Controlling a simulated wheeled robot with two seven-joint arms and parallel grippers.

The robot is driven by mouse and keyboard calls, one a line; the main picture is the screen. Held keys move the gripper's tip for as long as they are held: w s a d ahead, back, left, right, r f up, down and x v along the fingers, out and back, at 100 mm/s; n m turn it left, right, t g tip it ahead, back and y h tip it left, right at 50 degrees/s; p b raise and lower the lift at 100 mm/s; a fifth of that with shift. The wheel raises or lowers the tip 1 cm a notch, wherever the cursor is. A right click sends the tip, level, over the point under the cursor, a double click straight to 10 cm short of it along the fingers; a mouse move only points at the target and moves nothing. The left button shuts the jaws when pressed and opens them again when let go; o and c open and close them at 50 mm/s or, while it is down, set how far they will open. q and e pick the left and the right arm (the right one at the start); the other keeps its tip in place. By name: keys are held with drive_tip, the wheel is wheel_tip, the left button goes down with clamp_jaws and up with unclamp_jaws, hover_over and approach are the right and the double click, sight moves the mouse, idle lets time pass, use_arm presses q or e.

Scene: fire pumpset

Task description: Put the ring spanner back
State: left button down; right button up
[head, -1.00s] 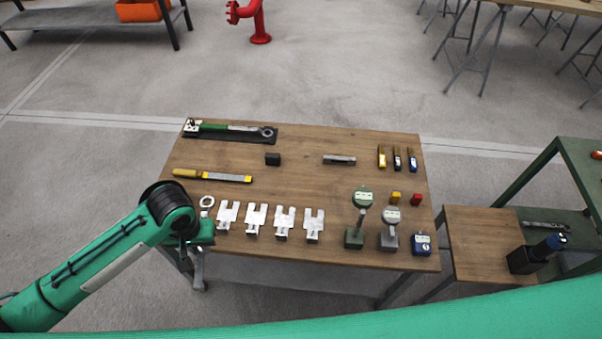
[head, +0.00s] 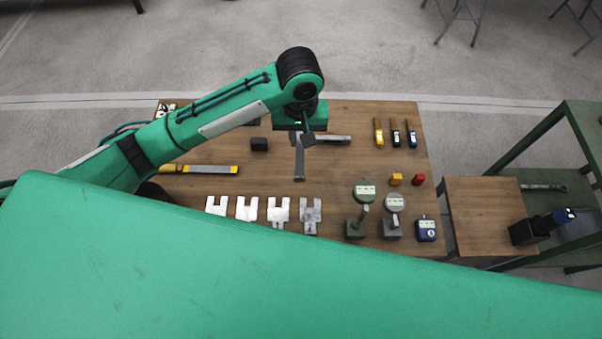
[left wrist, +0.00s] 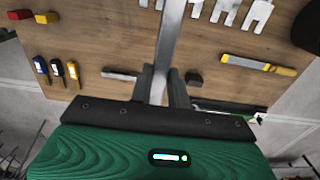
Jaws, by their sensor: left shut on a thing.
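My left gripper (head: 302,134) is over the back middle of the wooden table and points down. It is shut on a long flat grey metal bar, which I take to be the ring spanner (head: 299,163). In the left wrist view the spanner (left wrist: 170,40) runs between the two fingers (left wrist: 160,84) and out of the top of the picture. Its ring ends cannot be made out. In the head view its visible end hangs toward the front of the table. My right gripper is not in view.
My arm hides most of the back left. The centre right is clear.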

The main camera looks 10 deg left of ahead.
use_arm(q)
wheel_tip(320, 180, down, 15)
drive_tip(key=shift+r, duration=0.1)
drive_tip(key=shift+f, duration=0.3)
wheel_tip(320, 180, down, 4)
drive_tip(key=shift+r, duration=0.25)
drive_tip(key=shift+f, duration=0.45)
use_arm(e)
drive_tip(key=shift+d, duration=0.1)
